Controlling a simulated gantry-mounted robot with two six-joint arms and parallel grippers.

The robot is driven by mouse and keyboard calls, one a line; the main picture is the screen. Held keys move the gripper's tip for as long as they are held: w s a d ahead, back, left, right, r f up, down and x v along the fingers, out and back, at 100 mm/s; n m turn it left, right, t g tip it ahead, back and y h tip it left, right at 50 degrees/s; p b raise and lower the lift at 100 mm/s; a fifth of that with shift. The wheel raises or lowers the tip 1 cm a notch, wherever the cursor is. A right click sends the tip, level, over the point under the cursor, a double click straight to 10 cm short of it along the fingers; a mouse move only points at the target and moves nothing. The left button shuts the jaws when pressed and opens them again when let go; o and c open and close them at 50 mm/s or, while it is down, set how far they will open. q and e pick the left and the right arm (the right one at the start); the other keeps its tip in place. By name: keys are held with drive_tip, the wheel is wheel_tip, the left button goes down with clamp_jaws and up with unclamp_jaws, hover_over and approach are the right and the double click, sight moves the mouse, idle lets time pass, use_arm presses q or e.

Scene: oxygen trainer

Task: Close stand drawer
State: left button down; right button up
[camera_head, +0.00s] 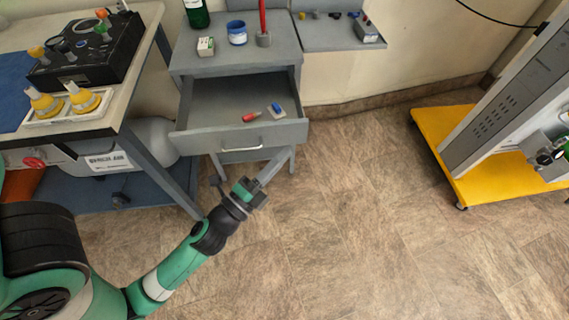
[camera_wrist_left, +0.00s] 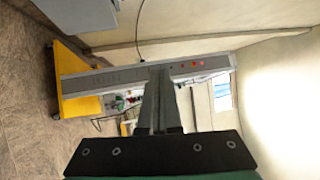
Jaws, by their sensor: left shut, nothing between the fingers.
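The grey stand (camera_head: 180,58) is at the top middle of the head view. Its drawer (camera_head: 202,141) is pulled out toward the camera, with a pale handle (camera_head: 243,147) on its front. A red item (camera_head: 251,117) and a blue and white item (camera_head: 276,111) lie inside. My left gripper (camera_head: 280,160) is shut and empty, with its fingertips just below the right part of the drawer front; I cannot tell whether they touch it. The left wrist view shows the closed fingers (camera_wrist_left: 160,97), but not the drawer. My right gripper is not in view.
A workbench (camera_head: 150,62) with a black device (camera_head: 88,48) and a white tray (camera_head: 68,117) stands left of the stand. A grey shelf (camera_head: 325,36) with small items is to its right. A yellow-based cabinet (camera_head: 432,135) stands far right. The floor between is clear.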

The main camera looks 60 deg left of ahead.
use_arm(q)
drive_tip(key=s+f+g, duration=0.3)
drive_tip(key=s+f, duration=0.3)
drive_tip(key=f, duration=0.3)
drive_tip(key=p, duration=0.4)
approach(284, 136)
drive_tip(key=w+d, duration=0.2)
drive_tip(key=w, duration=0.2)
drive_tip(key=a+p, duration=0.1)
drive_tip(key=w+a, duration=0.1)
drive_tip(key=a+p, duration=0.1)
drive_tip(key=shift+w+a+r+n+y+p, duration=0.1)
drive_tip(key=shift+w+r+n+y+p, duration=0.15)
drive_tip(key=shift+n+y+p, duration=0.15)
drive_tip(key=shift+w+a+f, duration=0.15)
drive_tip(key=shift+a+f, duration=0.1)
drive_tip(key=shift+a, duration=0.2)
drive_tip(key=shift+f, duration=0.1)
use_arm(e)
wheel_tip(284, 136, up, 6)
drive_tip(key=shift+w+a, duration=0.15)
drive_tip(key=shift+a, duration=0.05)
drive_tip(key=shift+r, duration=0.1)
use_arm(q)
drive_tip(key=shift+a, duration=0.15)
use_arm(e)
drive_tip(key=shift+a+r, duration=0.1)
